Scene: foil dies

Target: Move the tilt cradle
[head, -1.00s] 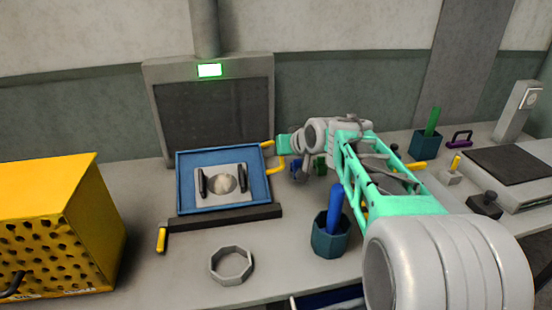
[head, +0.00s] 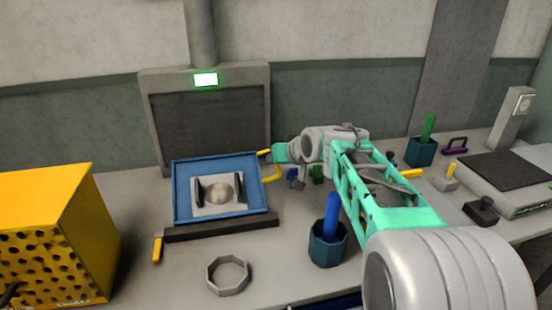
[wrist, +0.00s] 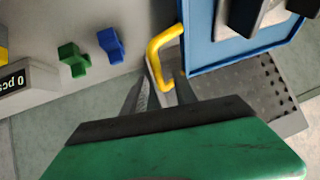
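The tilt cradle is a blue tilted tray (head: 181,196) on a dark base, with a yellow handle (head: 271,175) on its right side. A light plate (head: 218,208) with a round disc and two black clamps lies on it. In the wrist view the cradle's blue edge (wrist: 190,40) is at the upper right. My gripper (wrist: 163,80) has its two dark fingers apart, on either side of the lower part of the yellow handle (wrist: 161,45). A gap seems to show beside the handle. In the head view my gripper (head: 281,153) is at the handle, its fingertips hardly visible.
A dark panel (head: 210,115) with a green light stands behind the cradle. A yellow perforated box (head: 55,215) is at left, a grey ring (head: 228,275) in front. A cup (head: 327,245) with a blue rod stands near my arm. Small green (wrist: 72,60) and blue (wrist: 110,43) pieces lie beside my gripper.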

